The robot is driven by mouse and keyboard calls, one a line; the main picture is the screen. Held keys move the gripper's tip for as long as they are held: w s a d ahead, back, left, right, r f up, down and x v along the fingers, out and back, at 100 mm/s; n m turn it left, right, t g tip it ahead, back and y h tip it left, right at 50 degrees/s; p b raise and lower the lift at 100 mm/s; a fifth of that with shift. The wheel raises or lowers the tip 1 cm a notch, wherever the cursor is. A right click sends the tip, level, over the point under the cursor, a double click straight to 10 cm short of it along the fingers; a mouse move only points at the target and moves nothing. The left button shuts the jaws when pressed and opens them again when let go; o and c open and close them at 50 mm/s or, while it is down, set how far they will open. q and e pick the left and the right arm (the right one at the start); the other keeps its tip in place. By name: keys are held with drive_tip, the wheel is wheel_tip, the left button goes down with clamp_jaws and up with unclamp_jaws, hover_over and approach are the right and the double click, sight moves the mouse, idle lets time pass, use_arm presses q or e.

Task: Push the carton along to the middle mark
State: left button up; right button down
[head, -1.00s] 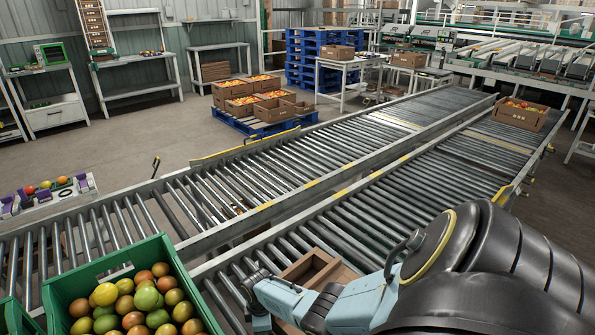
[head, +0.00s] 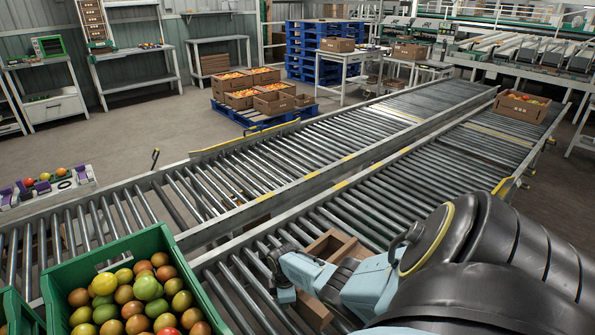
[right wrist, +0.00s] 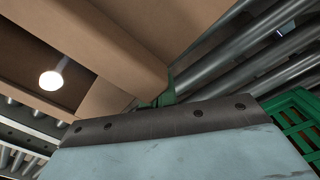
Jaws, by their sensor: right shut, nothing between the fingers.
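A brown open cardboard carton (head: 333,243) sits on the near roller lane, partly hidden behind my right arm; the visible part looks empty. My right gripper (head: 275,262) is shut and empty at the carton's near-left end. In the right wrist view the carton (right wrist: 120,38) fills the upper left, and the green fingertips (right wrist: 163,95) are at its edge; they look to be touching it. Yellow marks (head: 343,184) show on the rail between the lanes, and a yellow strip (head: 500,136) crosses the near lane farther along. Which is the middle mark I cannot tell. My left gripper is out of view.
A green crate of mixed tomatoes (head: 130,262) stands at lower left. Another carton with tomatoes (head: 521,107) sits at the far end of the near lane. The rollers (head: 420,175) between the two cartons are clear. Filled cartons stand on a blue pallet (head: 258,120) beyond.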

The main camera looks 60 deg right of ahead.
drive_tip(key=shift+s+d+b, duration=0.25)
drive_tip(key=shift+s+d, duration=0.05)
drive_tip(key=shift+d, duration=0.65)
drive_tip(key=shift+s+d+b, duration=0.25)
drive_tip(key=shift+d, duration=0.65)
